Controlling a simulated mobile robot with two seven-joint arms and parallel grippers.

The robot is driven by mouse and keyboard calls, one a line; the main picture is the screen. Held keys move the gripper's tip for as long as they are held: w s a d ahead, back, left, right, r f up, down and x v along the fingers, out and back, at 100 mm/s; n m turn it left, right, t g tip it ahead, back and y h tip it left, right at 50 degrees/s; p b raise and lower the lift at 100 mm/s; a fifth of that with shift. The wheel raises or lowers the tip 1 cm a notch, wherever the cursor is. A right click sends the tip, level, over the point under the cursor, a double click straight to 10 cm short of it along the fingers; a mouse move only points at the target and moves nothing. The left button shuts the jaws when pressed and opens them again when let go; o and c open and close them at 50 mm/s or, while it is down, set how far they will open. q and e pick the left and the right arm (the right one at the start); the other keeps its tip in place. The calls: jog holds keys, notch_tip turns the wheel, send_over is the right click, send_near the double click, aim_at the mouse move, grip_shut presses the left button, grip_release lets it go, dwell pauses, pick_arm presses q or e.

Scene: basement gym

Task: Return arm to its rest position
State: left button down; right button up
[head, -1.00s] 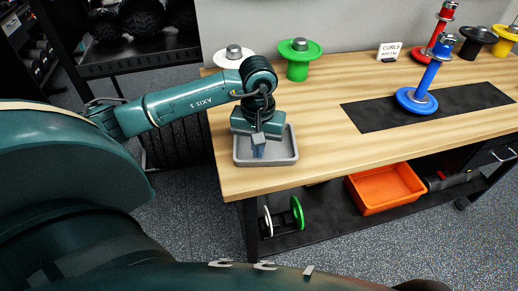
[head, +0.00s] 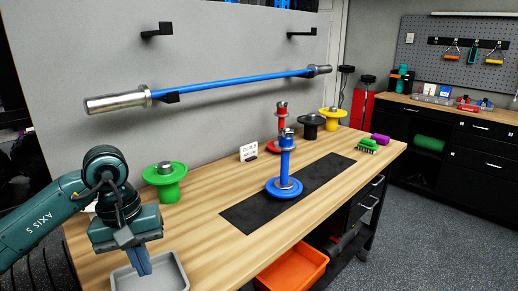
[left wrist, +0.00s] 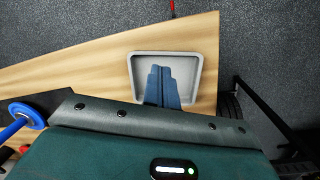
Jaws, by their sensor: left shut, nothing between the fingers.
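My left arm comes in from the left in the head view. Its gripper (head: 143,262) points down over the grey tray (head: 182,272) at the near left end of the wooden bench. The blue fingers are together with nothing between them. In the left wrist view the shut fingers (left wrist: 160,75) lie across the picture of the grey tray (left wrist: 191,59), which looks empty where it is not covered. My right gripper is not in view.
On the bench (head: 215,190) stand a green spool (head: 165,190), a blue dumbbell (head: 285,165) on a black mat (head: 245,213), a sign (head: 249,152) and more coloured spools. A blue barbell (head: 230,82) hangs on the wall. An orange bin (head: 295,268) sits below.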

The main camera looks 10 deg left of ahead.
pick_arm(q)
jog(key=s+d+f+n+g+h, duration=0.1)
jog(key=s+d+f+h, duration=0.15)
jog(key=d, duration=0.25)
jog(key=s+d+f+n+g+h, duration=0.1)
jog(key=d+h, duration=0.2)
jog(key=d, duration=0.3)
jog(key=s+d+r+n+t+h+p, duration=0.1)
jog(key=d+r+n+t+h, duration=0.2)
jog(key=d+n+h, duration=0.55)
jog(key=s+d+r+n+t+h, duration=0.15)
jog(key=d+r+n+h, duration=0.35)
jog(key=n, duration=0.6)
jog(key=w+a+f+n+t+y, duration=0.3)
jog(key=a+f+n+t+y, duration=0.35)
jog(key=n, duration=0.65)
jog(key=w+a+f+n+t+y, duration=0.35)
jog(key=n+t, duration=0.55)
jog(key=n, duration=0.5)
jog(key=s+a+f+n+g+y, duration=0.2)
jog(key=s+f+n+g+y, duration=0.1)
jog(key=s+f+n, duration=0.3)
jog(key=s+a+f+n+g+y, duration=0.1)
jog(key=s+f+n+g+y, duration=0.3)
jog(key=f+n, duration=0.5)
notch_tip(320, 180, down, 4)
jog(key=shift+s+a+r+n+p, duration=0.1)
jog(key=shift+s+a+n+p, duration=0.3)
jog(key=shift+s, duration=0.6)
